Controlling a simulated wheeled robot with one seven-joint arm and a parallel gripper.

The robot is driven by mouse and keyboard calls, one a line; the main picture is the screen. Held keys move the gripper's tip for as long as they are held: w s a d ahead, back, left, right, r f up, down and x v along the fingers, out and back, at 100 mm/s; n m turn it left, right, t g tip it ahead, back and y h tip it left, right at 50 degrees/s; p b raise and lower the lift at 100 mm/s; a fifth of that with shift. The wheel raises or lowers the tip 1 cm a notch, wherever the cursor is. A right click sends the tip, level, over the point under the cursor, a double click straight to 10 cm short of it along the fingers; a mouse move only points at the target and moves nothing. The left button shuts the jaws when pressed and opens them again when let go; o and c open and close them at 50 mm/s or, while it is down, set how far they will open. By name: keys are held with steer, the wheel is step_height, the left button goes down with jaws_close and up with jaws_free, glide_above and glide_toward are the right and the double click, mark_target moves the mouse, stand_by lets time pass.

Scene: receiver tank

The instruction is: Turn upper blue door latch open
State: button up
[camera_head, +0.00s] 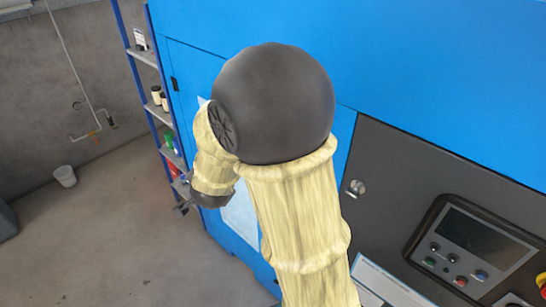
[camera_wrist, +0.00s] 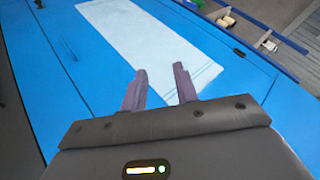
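The blue door (camera_head: 190,75) is on the cabinet's left part, with a small dark fitting (camera_head: 174,84) high on its left edge. In the wrist view the blue door (camera_wrist: 100,65) fills much of the picture, with a white panel on it. Small dark fittings show at its right edge (camera_wrist: 239,52) and at the upper left (camera_wrist: 40,4); I cannot tell which is the upper latch. My gripper (camera_wrist: 160,80) is open and empty in front of the white panel, touching no fitting. My arm hides part of the door in the head view.
A shelf rack (camera_head: 145,55) with blue posts and small containers stands left of the cabinet. A grey panel with a round lock (camera_head: 355,187) and a control box (camera_head: 470,245) is at right.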

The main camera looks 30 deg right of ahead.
steer(key=s+d+m+g+h+b, duration=0.1)
steer(key=m+h, duration=0.4)
steer(key=m, duration=0.1)
steer(key=s+r+m+g+h+b, duration=0.1)
steer(key=s+m+h, duration=0.1)
steer(key=m+h, duration=0.3)
steer(key=s+d+m+g+h, duration=0.1)
steer(key=m+h, duration=0.4)
steer(key=m, duration=0.4)
steer(key=shift+s+d+r+h+b, duration=0.15)
steer(key=shift+s+d+h+b, duration=0.15)
steer(key=shift+d+b, duration=0.1)
steer(key=shift+w, duration=0.1)
steer(key=p+x, duration=0.6)
steer(key=x, duration=1.1)
steer(key=shift+f, duration=0.25)
steer(key=shift+d, duration=0.15)
